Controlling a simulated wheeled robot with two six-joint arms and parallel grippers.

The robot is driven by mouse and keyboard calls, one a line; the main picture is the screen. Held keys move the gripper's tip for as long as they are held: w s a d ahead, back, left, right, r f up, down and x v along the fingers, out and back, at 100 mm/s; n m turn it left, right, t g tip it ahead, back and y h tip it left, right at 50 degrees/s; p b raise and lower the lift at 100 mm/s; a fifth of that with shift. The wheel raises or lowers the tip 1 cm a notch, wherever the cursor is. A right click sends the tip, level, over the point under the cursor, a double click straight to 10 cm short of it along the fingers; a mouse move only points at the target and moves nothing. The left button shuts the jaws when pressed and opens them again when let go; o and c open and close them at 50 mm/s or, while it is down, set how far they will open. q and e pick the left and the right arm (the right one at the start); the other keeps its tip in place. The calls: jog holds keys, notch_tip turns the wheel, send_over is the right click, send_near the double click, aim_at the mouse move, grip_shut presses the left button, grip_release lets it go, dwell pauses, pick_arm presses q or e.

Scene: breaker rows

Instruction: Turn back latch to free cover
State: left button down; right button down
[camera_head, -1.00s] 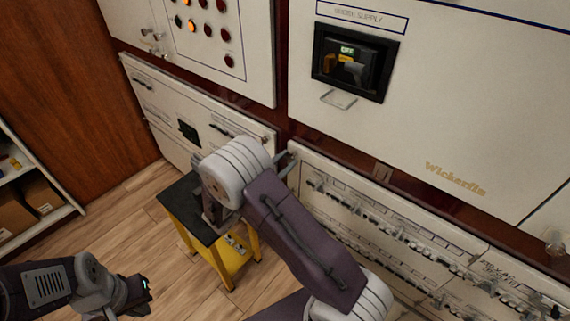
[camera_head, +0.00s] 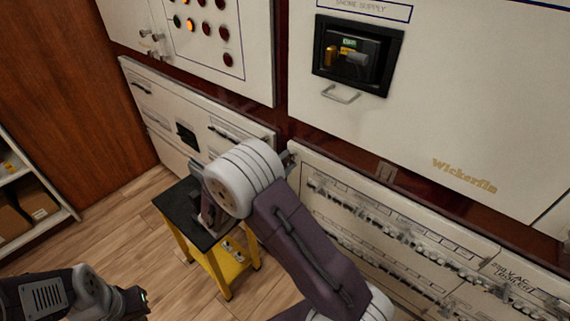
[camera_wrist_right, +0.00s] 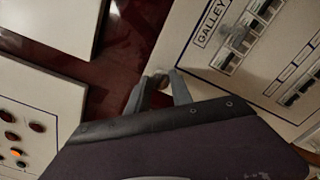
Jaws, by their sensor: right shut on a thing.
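The breaker cover (camera_head: 330,172) is a pale panel with rows of breakers, low on the wall at right. In the right wrist view its corner (camera_wrist_right: 185,45), labelled GALLEY, is close by. My right gripper (camera_head: 289,158) is at the cover's upper left corner. In the right wrist view its two fingers (camera_wrist_right: 160,84) are shut on a small latch (camera_wrist_right: 158,77) at that corner. The fingers hide most of the latch, so its angle is hard to tell. My left gripper (camera_head: 137,299) hangs over the floor at lower left, apart from the panels; its jaws are unclear.
Above is a panel with a recessed switch (camera_head: 352,58) and a metal handle (camera_head: 341,95). A yellow stand with a black top (camera_head: 180,207) is below my right wrist. A shelf (camera_head: 50,228) stands at far left. Wooden floor (camera_head: 120,225) lies open between.

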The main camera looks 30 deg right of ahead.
dwell(0.3)
jog(key=c, duration=1.1)
grip_release()
jog(key=shift+c, duration=0.2)
jog(key=p+v, duration=0.1)
jog(key=v, duration=0.8)
